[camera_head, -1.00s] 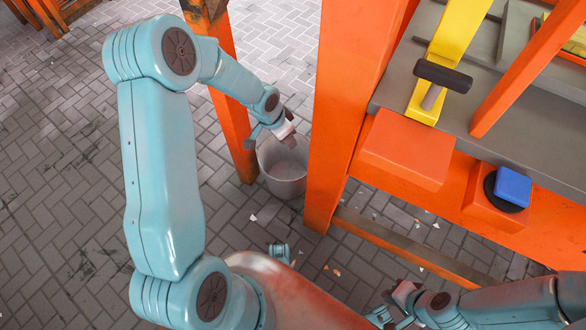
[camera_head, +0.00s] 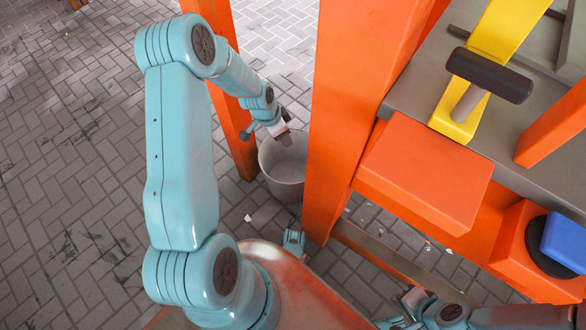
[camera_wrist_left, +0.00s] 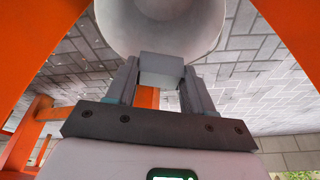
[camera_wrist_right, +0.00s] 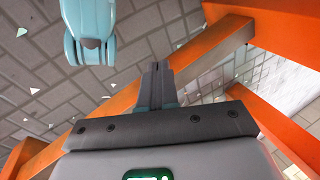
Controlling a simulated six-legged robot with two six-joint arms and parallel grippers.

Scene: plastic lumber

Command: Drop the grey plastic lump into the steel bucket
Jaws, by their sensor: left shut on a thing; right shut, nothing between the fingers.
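The steel bucket (camera_head: 287,186) stands on the paved floor between two orange posts. My left gripper (camera_head: 283,135) is over the bucket's far rim in the head view. In the left wrist view my left gripper (camera_wrist_left: 160,82) is shut on the grey plastic lump (camera_wrist_left: 161,68), a small block between the two fingers. The bucket's pale round mouth (camera_wrist_left: 160,28) shows just beyond the lump. My right gripper (camera_head: 408,299) is low at the bottom of the head view. Its fingers (camera_wrist_right: 157,82) are closed together and empty in the right wrist view.
An orange post (camera_head: 347,110) stands just right of the bucket, and another orange post (camera_head: 233,130) just left. Pale scraps litter the floor.

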